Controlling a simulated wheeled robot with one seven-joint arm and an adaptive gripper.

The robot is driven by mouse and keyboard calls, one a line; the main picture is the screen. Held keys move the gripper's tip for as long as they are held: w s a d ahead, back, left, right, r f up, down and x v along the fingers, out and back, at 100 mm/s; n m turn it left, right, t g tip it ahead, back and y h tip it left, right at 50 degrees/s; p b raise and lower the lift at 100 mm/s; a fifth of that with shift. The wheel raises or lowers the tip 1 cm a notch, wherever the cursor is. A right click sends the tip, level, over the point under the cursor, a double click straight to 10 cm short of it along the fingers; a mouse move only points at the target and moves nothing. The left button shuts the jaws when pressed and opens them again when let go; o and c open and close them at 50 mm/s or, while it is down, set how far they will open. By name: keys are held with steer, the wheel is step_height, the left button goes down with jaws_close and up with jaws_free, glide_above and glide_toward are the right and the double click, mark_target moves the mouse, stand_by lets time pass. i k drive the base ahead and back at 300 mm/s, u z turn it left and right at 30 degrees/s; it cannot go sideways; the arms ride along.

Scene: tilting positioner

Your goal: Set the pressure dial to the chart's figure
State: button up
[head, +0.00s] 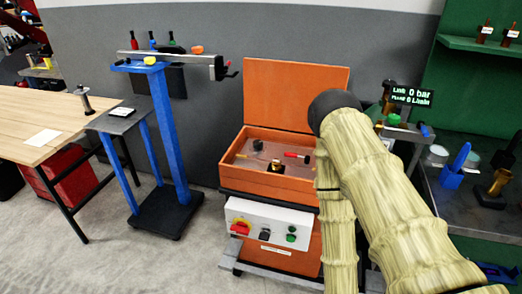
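A small dark display (412,95) at the right reads "0 bar" on its top line and what looks like "0 L/min" below. A brownish upright fitting (388,92) and a green part (393,120) stand just left of and below it. Which part is the pressure dial I cannot tell; my arm covers some of this area. No chart is readable; a blank-looking white sheet (42,138) lies on the wooden table at the left. My arm crosses the right half of the view, and my gripper does not show.
An orange open-lidded cabinet (295,95) stands in the middle, with a white control panel (268,222) bearing red, black and green controls. A blue stand (168,140) is left of it. A metal bench (470,205) is at the right. Grey floor (130,260) is clear at the front left.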

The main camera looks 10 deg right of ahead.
mark_target(258, 145)
steer(key=z, duration=0.9)
steer(key=i, duration=0.5)
steer(key=u, duration=0.45)
